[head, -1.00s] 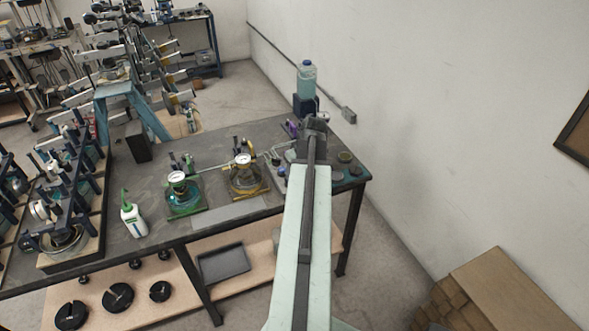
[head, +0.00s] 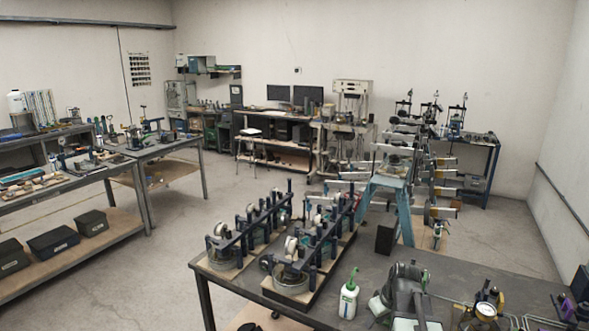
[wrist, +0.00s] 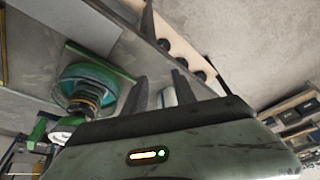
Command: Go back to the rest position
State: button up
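My arm (head: 405,295) shows folded and foreshortened at the bottom of the head view, over the near edge of the workbench (head: 455,272). In the wrist view my gripper (wrist: 160,84) shows two dark fingers standing apart above its pale green body with a lit indicator. A pale patch shows between the fingers, apparently background; I see no object clearly held. The gripper hangs close to the bench, near a green-rimmed glass vessel (wrist: 88,82) with a gauge. The fingertips cannot be made out in the head view.
A white bottle with a green spout (head: 349,300) stands left of my arm. A gauge vessel (head: 486,309) stands to its right. Racks of instruments (head: 318,235) occupy the bench's left side. Open floor (head: 200,225) lies between the benches.

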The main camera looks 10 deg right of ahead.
jog(key=s+a+f+n+g+b, duration=0.1)
jog(key=s+a+f+g, duration=0.1)
jog(key=a, duration=1.5)
jog(key=s+m, duration=0.3)
jog(key=s+a+m+g+h, duration=0.1)
jog(key=s, duration=0.1)
jog(key=shift+a+f, duration=0.1)
jog(key=shift+f, duration=0.15)
